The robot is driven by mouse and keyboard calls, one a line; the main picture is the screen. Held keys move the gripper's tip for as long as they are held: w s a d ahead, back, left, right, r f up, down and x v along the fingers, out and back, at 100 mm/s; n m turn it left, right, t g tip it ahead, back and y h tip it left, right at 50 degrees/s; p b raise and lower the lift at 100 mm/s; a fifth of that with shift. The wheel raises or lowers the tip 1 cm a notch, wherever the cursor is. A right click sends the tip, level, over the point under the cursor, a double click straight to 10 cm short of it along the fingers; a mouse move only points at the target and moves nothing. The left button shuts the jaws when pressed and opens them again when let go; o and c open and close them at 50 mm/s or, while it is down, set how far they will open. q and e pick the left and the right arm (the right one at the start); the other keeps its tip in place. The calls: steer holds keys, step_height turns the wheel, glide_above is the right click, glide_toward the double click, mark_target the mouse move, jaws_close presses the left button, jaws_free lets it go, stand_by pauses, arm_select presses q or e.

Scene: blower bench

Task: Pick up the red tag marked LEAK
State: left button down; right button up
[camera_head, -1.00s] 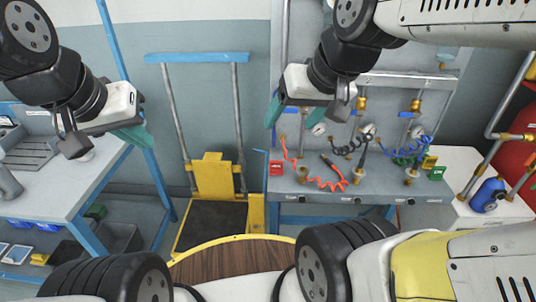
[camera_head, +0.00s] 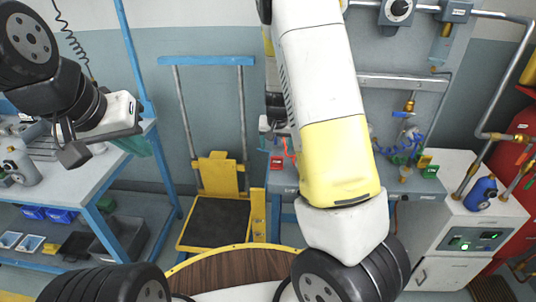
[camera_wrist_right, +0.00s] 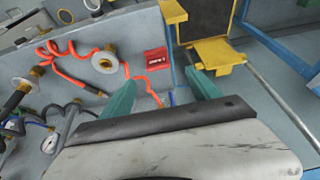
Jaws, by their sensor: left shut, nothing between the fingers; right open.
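The red tag (camera_head: 277,163) sits at the left end of the grey bench, beside a red coiled hose. It also shows in the right wrist view (camera_wrist_right: 156,59), with white lettering too small to read. My right gripper (camera_wrist_right: 162,92) is open and empty. Its two teal fingers point toward the tag, which appears between and beyond their tips, apart from them. In the head view my right arm hides most of this gripper. My left gripper (camera_head: 136,146) is shut and empty, at the left above the side table, far from the tag.
The grey bench (camera_wrist_right: 95,20) carries hoses and brass fittings. A yellow tag (camera_head: 424,161) and a green tag (camera_head: 430,171) are at its right. A yellow cart (camera_head: 216,178) stands left of the bench. A blue bottle (camera_head: 482,193) stands on the white cabinet.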

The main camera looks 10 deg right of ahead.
mark_target(276, 161)
steer(key=x, duration=0.9)
steer(key=shift+w+d, duration=0.1)
steer(key=shift+d, duration=0.2)
steer(key=c, duration=1.4)
steer(key=shift+r, duration=0.15)
